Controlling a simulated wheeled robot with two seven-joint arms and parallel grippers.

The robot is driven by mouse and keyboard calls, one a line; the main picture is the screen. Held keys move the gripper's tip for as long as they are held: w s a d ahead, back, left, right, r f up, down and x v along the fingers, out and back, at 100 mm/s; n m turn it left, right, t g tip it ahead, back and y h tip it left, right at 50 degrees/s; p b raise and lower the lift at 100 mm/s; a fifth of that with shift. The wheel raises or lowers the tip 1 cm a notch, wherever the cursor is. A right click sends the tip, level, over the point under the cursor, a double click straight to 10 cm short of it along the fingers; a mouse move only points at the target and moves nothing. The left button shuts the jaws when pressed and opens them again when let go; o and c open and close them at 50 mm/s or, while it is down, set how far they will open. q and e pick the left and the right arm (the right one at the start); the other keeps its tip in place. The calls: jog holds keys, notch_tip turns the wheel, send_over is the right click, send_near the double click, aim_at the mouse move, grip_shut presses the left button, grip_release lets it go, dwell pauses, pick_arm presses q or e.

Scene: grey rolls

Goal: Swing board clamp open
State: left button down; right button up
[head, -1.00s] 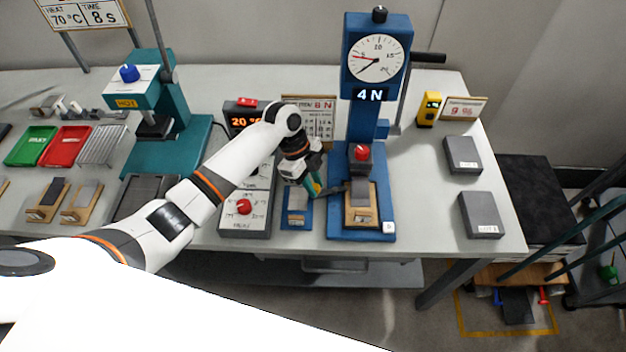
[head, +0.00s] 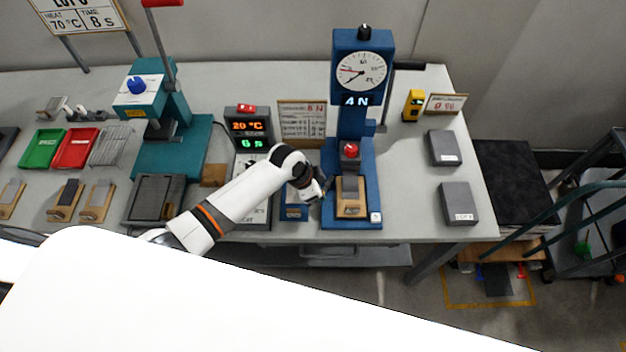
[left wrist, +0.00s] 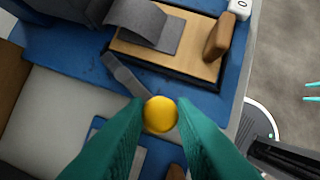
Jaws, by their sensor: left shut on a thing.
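My left gripper (head: 318,194) is low at the left edge of the blue stand (head: 333,222). In the left wrist view its teal fingertips (left wrist: 160,118) are shut on a yellow ball knob (left wrist: 160,115). A dark flat bar (left wrist: 122,74) runs from near the knob toward the board; whether they join is hidden. The wooden board (head: 350,210) lies on the stand under the red-topped press head (head: 349,150), with a grey strip on it. The board (left wrist: 190,65) and curled grey strip (left wrist: 148,25) also show in the left wrist view.
A control box with red digits (head: 247,126) and a small blue plate (head: 294,211) are left of the stand. Two grey boxes (head: 444,147) (head: 458,203) are on the right. A teal press (head: 160,110) stands farther left. Bare tabletop lies right of the stand.

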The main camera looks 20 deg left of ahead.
pick_arm(q)
jog(key=n+p, duration=0.1)
jog(key=d+n, duration=0.1)
jog(key=shift+d+r+n+t+y+p, duration=0.2)
jog(key=shift+d+n+t+y+p, duration=0.1)
jog(key=shift+t+y+p, duration=0.1)
jog(key=shift+d+f+n+t+y+p, duration=0.1)
jog(key=shift+d+n+t+y+p, duration=0.15)
jog(key=shift+n, duration=0.4)
jog(key=shift+d+n+t+y+p, duration=0.15)
jog(key=shift+d+n+p, duration=0.2)
jog(key=shift+n, duration=0.3)
jog(key=c, duration=1.2)
grip_release()
jog(key=shift+f, duration=0.1)
jog(key=shift+c, duration=0.2)
jog(key=b+v, duration=0.1)
jog(key=v, duration=1.1)
jog(key=shift+w, duration=0.15)
